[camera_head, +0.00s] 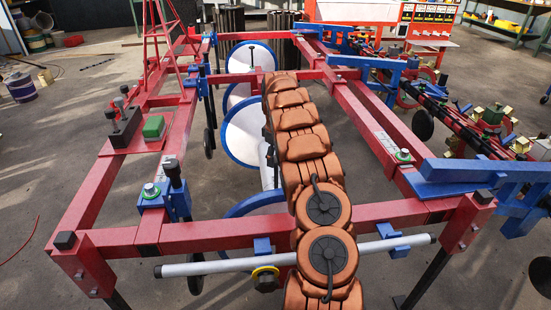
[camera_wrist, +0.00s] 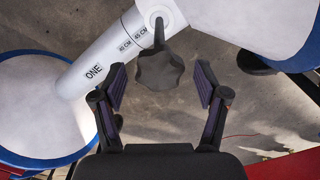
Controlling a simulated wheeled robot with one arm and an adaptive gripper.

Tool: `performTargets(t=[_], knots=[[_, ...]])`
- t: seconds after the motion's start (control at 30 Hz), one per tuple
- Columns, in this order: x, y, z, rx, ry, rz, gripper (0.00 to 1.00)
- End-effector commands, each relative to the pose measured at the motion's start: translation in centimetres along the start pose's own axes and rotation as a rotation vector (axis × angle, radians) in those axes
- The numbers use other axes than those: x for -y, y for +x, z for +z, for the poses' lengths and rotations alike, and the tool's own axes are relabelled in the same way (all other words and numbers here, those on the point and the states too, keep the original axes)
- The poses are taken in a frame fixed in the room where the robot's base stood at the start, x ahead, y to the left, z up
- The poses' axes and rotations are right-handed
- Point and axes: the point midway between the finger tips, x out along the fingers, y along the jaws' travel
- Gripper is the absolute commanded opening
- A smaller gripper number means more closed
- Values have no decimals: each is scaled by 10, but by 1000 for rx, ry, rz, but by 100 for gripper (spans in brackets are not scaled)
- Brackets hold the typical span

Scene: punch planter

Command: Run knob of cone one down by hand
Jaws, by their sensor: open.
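The black lobed knob (camera_wrist: 160,69) sits on the end of a white tube (camera_wrist: 103,62) marked ONE in the wrist view. The tube carries printed marks reading 40 CM and 45 CM near the knob. A dark stem joins the knob to the tube's end. My gripper (camera_wrist: 160,82) is open, with one finger to the left of the knob and one to the right. Gaps show between both fingers and the knob. In the head view my own arm hides the gripper and the knob.
White blue-rimmed discs (camera_head: 242,133) stand inside the red frame (camera_head: 190,236). Part of one shows at lower left in the wrist view (camera_wrist: 35,110). A white crossbar (camera_head: 213,268) spans the near side. Blue brackets (camera_head: 460,170) jut out at right. Open floor lies left.

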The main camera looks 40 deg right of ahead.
Motion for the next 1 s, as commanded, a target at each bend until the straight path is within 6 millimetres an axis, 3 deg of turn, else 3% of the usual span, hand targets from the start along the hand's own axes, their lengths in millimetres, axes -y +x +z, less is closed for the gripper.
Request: performTargets(t=[0.23,0.8,1.0], knots=[[0,1,0,-1,0,2,73],[0,1,0,-1,-1,2,14],[0,-1,-1,-1,13,1,13]])
